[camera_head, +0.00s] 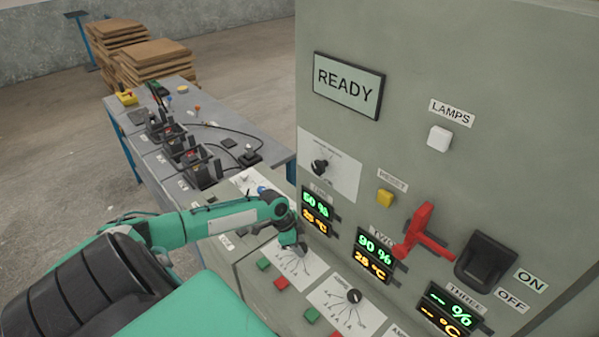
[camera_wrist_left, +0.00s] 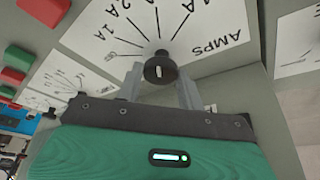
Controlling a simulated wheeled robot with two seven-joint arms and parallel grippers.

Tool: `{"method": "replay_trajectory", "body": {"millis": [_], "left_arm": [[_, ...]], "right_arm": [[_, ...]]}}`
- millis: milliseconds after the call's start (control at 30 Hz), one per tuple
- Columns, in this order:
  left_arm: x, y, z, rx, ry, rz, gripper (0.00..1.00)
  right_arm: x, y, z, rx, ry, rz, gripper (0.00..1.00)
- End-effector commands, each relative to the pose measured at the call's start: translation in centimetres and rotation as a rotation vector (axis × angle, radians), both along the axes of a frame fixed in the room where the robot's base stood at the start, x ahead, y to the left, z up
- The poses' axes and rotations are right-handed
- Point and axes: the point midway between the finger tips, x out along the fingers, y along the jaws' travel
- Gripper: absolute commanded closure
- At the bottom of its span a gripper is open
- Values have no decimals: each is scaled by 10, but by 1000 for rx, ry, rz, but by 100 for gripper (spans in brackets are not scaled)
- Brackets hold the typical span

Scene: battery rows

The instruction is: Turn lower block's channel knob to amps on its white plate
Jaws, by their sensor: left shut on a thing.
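My left gripper (camera_head: 292,240) reaches down to the sloped lower panel. It is at a white plate (camera_head: 290,264) with fanned lines. In the left wrist view, the white plate (camera_wrist_left: 181,42) reads AMPS, with line labels such as 2A and 1A. A round black knob (camera_wrist_left: 158,68) with a short white mark stands between my left fingers, which are shut on it. The mark's exact line on the plate is hard to read. In the head view the gripper hides this knob. My right gripper is not in view.
A neighbouring white plate (camera_head: 345,310) carries another black knob (camera_head: 353,296). Green and red buttons sit beside the plates. The upright panel has a READY screen (camera_head: 348,86), a red handle (camera_head: 416,230) and a yellow button (camera_head: 384,198). A grey bench (camera_head: 135,120) with black devices stands behind.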

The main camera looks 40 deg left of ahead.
Motion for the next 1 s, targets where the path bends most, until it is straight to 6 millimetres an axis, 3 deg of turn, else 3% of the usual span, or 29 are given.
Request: {"method": "replay_trajectory", "body": {"millis": [33, 133, 567, 1000], "left_arm": [[0, 0, 0, 1, 1, 0, 60], [0, 0, 0, 1, 1, 1, 42], [-2, 3, 7, 2, -1, 1, 42], [-22, 26, 76, 5, 0, -2, 42]], "right_arm": [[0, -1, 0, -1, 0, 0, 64], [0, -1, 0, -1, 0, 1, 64], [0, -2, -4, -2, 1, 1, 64], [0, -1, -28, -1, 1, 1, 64]]}}
